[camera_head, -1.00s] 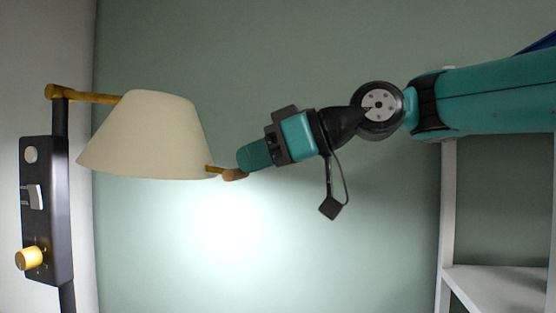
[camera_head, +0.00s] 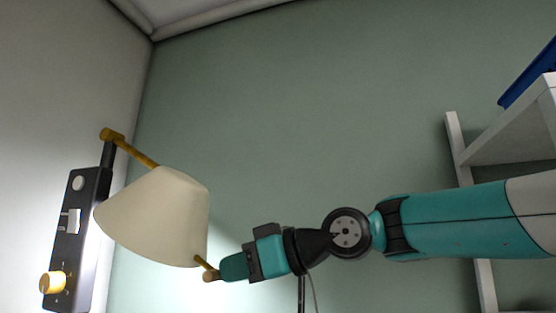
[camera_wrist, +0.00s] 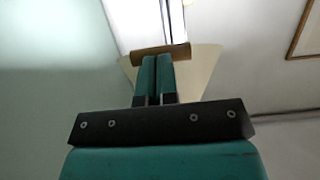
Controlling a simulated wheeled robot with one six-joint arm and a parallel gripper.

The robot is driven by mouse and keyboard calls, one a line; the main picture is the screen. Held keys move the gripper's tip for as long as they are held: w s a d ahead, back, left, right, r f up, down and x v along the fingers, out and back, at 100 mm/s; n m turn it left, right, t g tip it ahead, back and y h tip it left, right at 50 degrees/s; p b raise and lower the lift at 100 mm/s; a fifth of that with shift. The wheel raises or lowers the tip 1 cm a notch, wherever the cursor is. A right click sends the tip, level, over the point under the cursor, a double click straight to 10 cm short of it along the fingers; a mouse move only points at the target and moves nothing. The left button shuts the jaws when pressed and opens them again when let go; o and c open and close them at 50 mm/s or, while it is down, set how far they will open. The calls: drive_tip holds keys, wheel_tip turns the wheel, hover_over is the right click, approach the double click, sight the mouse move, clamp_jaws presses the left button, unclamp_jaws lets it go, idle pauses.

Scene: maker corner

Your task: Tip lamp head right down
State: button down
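The lamp head is a cream cone shade (camera_head: 158,218) on a yellow-brown arm (camera_head: 135,150). In the head view its lower rim slopes, with the right side lower. A small brown handle (camera_head: 210,276) sticks out at the rim's lower right. My gripper (camera_head: 224,270) comes from the right, with its tip at this handle. In the wrist view the two teal fingers of my gripper (camera_wrist: 157,62) lie almost together. The brown handle (camera_wrist: 180,51) runs crosswise at their tips, wider than both fingers. It looks in contact, not clearly between them. The shade (camera_wrist: 205,65) shows behind.
A black wall panel (camera_head: 75,230) with a white button, a switch and a yellow knob (camera_head: 53,282) is left of the lamp. White shelving (camera_head: 510,125) with a blue object (camera_head: 527,75) is at the right. The wall between is bare.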

drive_tip(key=shift+f, duration=0.5)
drive_tip(key=r+b+v, duration=0.1)
drive_tip(key=b+v, duration=0.3)
drive_tip(key=v, duration=0.8)
drive_tip(key=s+d+f+m+g+h, duration=0.1)
drive_tip(key=s+f+m+h, duration=0.2)
drive_tip(key=f, duration=0.7)
drive_tip(key=s+d+f+m+g+h, duration=0.1)
drive_tip(key=s+f+m+h, duration=0.1)
drive_tip(key=s+f, duration=0.5)
drive_tip(key=s+d+f+m+g+h, duration=0.1)
drive_tip(key=s+d+f+h, duration=0.1)
drive_tip(key=s+f, duration=0.3)
drive_tip(key=s+d+f+m+g+h, duration=0.1)
drive_tip(key=s+d+f, duration=0.4)
drive_tip(key=f, duration=0.6)
drive_tip(key=shift+s+f+g+h, duration=0.3)
drive_tip(key=shift+g+h, duration=0.3)
drive_tip(key=shift+h, duration=0.3)
drive_tip(key=shift+a, duration=0.1)
